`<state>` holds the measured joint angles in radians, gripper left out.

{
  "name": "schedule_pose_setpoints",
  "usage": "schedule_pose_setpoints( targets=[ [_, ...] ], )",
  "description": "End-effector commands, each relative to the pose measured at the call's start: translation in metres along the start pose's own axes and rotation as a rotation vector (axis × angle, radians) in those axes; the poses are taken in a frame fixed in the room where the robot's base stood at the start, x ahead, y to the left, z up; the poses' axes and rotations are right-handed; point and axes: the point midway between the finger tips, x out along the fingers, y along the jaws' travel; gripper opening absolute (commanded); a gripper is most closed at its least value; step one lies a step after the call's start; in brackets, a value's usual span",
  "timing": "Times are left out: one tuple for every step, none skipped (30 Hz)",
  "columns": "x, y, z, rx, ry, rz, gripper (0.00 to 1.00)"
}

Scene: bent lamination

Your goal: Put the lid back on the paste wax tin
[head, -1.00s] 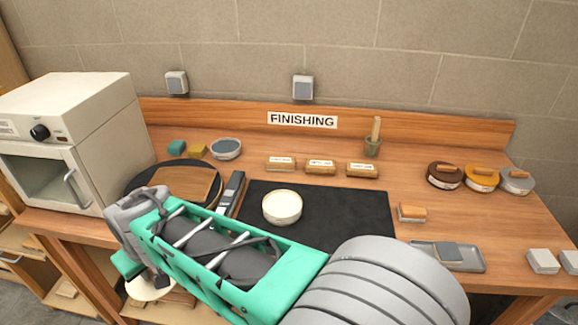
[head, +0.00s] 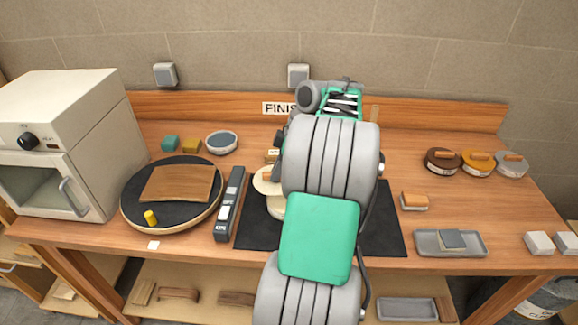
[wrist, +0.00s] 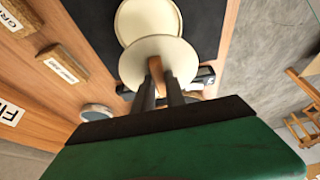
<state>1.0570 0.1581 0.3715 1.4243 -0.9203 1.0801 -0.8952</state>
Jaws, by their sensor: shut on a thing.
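The paste wax tin (head: 276,208) stands open on the black mat (head: 258,232); my arm hides most of it in the head view. Its round rim and pale wax (wrist: 148,16) show at the top of the wrist view. My gripper (wrist: 159,82) is shut on the wooden handle of the pale round lid (wrist: 135,62). The lid (head: 263,186) shows left of my arm in the head view, offset from the tin and overlapping its edge in the wrist view. I cannot tell whether they touch. My fingers are hidden in the head view.
A switch box (head: 229,205) lies left of the mat, beside a turntable (head: 133,215) carrying a brown board. Labelled blocks (wrist: 62,64) and a grey-topped tin (head: 221,142) stand behind. A tray (head: 425,245) and a brush (head: 414,202) lie right.

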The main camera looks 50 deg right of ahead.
Motion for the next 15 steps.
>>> schedule_pose_setpoints(
  targets=[
    [-0.006,0.004,0.014,-0.016,0.001,-0.007,0.0],
    [-0.008,0.005,0.02,-0.028,0.0,-0.011,0.0],
    [-0.01,0.006,0.025,-0.039,0.0,-0.016,0.0],
    [-0.01,0.006,0.028,-0.045,0.0,-0.018,0.0],
    [-0.011,0.006,0.03,-0.049,0.0,-0.019,0.0],
    [-0.01,0.006,0.031,-0.052,0.0,-0.02,0.0],
    [-0.009,0.006,0.032,-0.053,0.0,-0.02,0.0],
    [-0.007,0.006,0.032,-0.053,0.0,-0.02,0.0],
    [-0.005,0.006,0.033,-0.053,0.0,-0.02,0.0],
    [-0.002,0.006,0.034,-0.052,0.0,-0.02,0.0],
    [0.0,0.006,0.035,-0.052,0.0,-0.02,0.0],
    [0.004,0.006,0.036,-0.052,0.0,-0.02,0.0],
    [0.007,0.006,0.037,-0.051,0.0,-0.02,0.0],
    [0.011,0.006,0.039,-0.051,0.0,-0.02,0.0],
    [0.015,0.006,0.04,-0.051,0.0,-0.02,0.0]
  ],
)
